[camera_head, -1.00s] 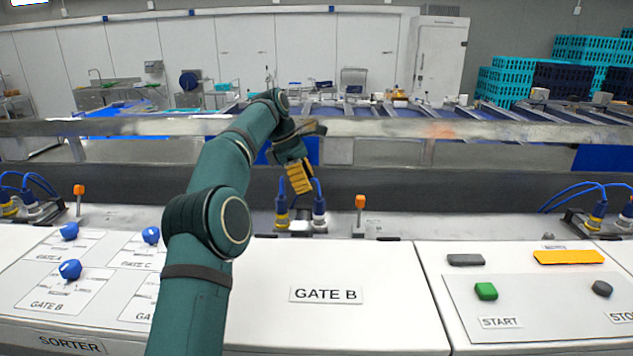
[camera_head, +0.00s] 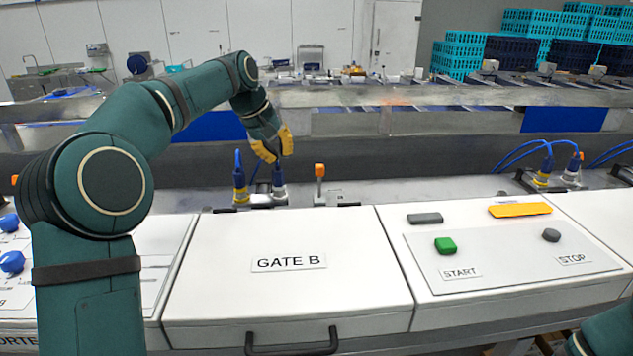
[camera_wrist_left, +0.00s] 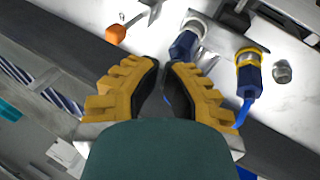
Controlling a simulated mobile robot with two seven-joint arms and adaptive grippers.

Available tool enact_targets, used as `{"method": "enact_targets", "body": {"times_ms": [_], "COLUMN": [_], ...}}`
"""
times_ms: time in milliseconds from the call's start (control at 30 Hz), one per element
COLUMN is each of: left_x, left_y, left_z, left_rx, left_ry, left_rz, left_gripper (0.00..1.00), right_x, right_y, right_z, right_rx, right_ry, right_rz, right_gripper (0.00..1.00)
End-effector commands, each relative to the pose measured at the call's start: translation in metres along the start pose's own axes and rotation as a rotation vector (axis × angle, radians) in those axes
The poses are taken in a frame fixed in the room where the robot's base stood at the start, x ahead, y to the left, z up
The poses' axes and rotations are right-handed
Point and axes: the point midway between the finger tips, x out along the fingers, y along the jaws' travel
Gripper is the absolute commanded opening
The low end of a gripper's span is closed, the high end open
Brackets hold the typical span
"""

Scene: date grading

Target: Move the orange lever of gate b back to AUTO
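The orange lever of gate b (camera_head: 320,170) stands upright on a thin stem behind the white GATE B panel (camera_head: 230,300). It also shows at the upper left of the left wrist view (camera_wrist_left: 116,34). My left gripper (camera_head: 276,148), with yellow fingers, is to the left of the lever and slightly higher, apart from it. Its fingers (camera_wrist_left: 165,66) have a gap between them and hold nothing. They are above and close to the blue-and-silver connector (camera_head: 279,185). The AUTO marking cannot be read. My right gripper is out of view.
A blue-and-yellow connector (camera_head: 240,185) with a blue cable stands left of the silver one. A metal rail (camera_head: 430,95) runs behind the lever. The control panel with the green START button (camera_head: 446,245) is at right. Free surface lies right of the lever.

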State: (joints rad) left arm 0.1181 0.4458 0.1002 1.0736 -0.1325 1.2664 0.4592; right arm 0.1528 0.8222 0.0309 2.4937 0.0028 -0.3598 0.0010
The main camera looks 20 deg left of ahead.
Motion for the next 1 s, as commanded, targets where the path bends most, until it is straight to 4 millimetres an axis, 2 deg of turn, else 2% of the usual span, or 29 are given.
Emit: {"method": "enact_targets", "body": {"times_ms": [300,500,600,767,867,1000], "left_x": [-0.007,-0.009,-0.010,-0.009,-0.001,0.020], "left_y": [0.024,0.035,0.038,0.041,0.042,0.043], "left_z": [0.049,0.078,0.087,0.092,0.090,0.085], "left_rx": [0.910,1.389,1.535,1.632,1.639,1.637], "left_ry": [0.152,0.231,0.255,0.269,0.267,0.264], "left_rz": [-0.031,-0.090,-0.115,-0.133,-0.133,-0.132], "left_gripper": [0.00,0.00,0.00,0.00,0.00,0.00], "right_x": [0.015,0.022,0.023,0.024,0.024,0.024], "right_y": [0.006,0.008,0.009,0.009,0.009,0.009], "right_z": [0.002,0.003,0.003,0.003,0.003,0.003], "right_rx": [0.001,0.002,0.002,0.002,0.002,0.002], "right_ry": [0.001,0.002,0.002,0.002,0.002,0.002], "right_rz": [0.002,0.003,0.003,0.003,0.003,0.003], "right_gripper": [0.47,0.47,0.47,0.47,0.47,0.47]}}
